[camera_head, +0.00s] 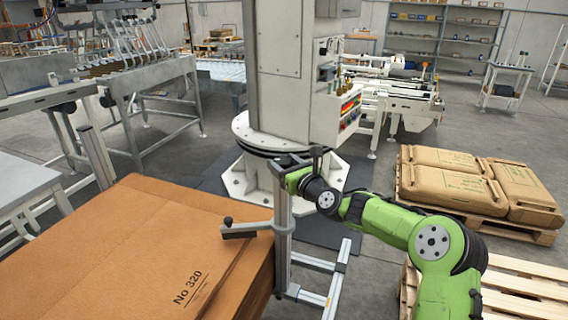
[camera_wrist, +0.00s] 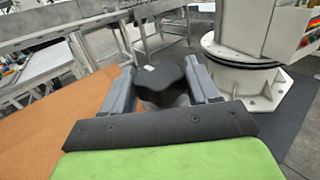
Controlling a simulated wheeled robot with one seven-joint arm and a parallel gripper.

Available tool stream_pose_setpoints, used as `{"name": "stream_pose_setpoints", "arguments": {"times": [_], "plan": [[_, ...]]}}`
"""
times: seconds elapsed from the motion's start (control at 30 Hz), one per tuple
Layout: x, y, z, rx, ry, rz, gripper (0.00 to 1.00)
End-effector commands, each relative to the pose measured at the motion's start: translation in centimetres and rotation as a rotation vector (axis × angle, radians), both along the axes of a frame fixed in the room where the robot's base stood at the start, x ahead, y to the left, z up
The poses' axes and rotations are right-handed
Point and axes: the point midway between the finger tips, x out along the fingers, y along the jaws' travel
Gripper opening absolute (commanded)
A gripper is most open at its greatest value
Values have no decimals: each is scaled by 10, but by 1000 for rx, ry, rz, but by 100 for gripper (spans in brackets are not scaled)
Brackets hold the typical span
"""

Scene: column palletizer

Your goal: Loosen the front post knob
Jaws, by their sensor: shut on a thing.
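My gripper (camera_wrist: 160,72) is shut on a black lobed knob (camera_wrist: 162,86) in the wrist view, with one grey finger on each side of it. In the head view, my green arm reaches in from the right to the top of a grey metal post (camera_head: 283,222). My wrist is at the post's upper end. The knob in my grip cannot be made out clearly there. A short arm (camera_head: 248,229) with a small black knob (camera_head: 227,220) at its end sticks out left from the post, over the cardboard.
A cardboard stack (camera_head: 130,245) marked No 320 lies left of the post. A white column base (camera_head: 255,180) stands behind it. Sacks on a pallet (camera_head: 470,180) are at the right, with another wooden pallet (camera_head: 525,290) in front. A conveyor frame (camera_head: 120,90) stands back left.

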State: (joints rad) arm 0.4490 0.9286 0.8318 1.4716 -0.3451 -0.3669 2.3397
Motion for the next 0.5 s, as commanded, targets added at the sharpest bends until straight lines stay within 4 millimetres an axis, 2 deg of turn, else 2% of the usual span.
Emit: {"name": "stream_pose_setpoints", "arguments": {"times": [0.17, 0.5], "plan": [[1, -2, 3, 2, 3, 82, 29], [3, -3, 6, 6, 2, 352, 29]]}}
